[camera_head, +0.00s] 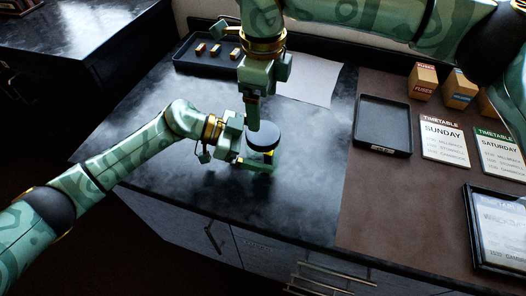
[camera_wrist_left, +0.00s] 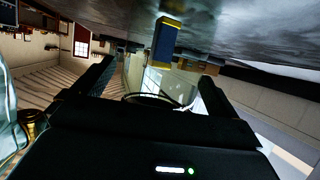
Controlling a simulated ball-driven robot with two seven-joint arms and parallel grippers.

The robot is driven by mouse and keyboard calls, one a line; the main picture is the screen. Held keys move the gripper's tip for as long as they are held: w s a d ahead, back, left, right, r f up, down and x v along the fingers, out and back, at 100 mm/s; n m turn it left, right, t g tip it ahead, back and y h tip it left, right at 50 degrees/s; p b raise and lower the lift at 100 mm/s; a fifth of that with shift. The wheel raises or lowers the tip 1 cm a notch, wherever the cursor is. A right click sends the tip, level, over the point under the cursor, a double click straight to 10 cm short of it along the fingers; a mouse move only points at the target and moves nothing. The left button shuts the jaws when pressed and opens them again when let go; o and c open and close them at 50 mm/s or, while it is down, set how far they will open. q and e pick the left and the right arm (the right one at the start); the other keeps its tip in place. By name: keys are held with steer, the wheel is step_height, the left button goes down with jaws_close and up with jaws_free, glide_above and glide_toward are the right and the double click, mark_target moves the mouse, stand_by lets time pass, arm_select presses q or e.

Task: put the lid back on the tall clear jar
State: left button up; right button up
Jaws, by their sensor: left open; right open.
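A dark round disc (camera_head: 263,136), which looks like the lid, shows in the head view near the middle of the black counter. I cannot tell whether it sits on the jar; no clear jar wall shows below it. My left gripper (camera_head: 255,157) is open, low over the counter, just below and around the disc. My right gripper (camera_head: 252,112) is open and points down from above, close to the disc's upper left edge. In the left wrist view, a thin curved rim (camera_wrist_left: 152,97), possibly the clear jar's, shows between the open fingers; the rest is hidden.
An empty black tray (camera_head: 383,124), timetable cards (camera_head: 443,138) and fuse boxes (camera_head: 423,80) are on the brown mat at right. A blue block with yellow ends (camera_wrist_left: 167,42) shows in the left wrist view.

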mark_target(263, 132)
arm_select(q)
steer(key=shift+d+f, duration=0.1)
steer(key=shift+d, duration=0.05)
steer(key=c, duration=1.9)
arm_select(e)
steer(key=shift+c, duration=1)
arm_select(q)
steer(key=shift+c, duration=0.3)
arm_select(e)
steer(key=m, duration=0.4)
steer(key=shift+m, duration=0.3)
steer(key=shift+f, duration=0.1)
steer(key=shift+f, duration=3.9)
